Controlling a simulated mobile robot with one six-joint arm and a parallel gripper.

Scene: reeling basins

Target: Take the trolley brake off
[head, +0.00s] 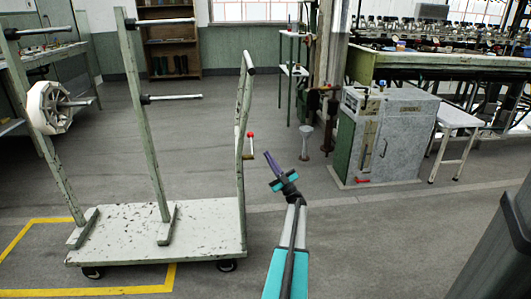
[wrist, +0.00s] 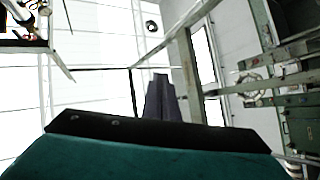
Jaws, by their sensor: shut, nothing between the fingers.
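The trolley (head: 200,225) has a worn pale deck on castors and pale green uprights, and stands at the left in the head view. A short lever with a red knob (head: 250,135) sits on its right-hand upright (head: 242,110), with the knob upward. I take this for the brake lever. My gripper (head: 268,156) is just right of and slightly below the lever in the picture, apart from it. Its fingers are shut and empty, pointing up and left. In the wrist view the shut fingers (wrist: 160,85) point up the picture. I cannot make out the lever there.
A white wheel-shaped reel (head: 47,107) hangs on a peg at the left. Yellow floor lines (head: 120,291) run by the trolley. A grey cabinet (head: 385,135) and a white stool (head: 455,120) stand at the right. The floor between trolley and cabinet is mostly clear.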

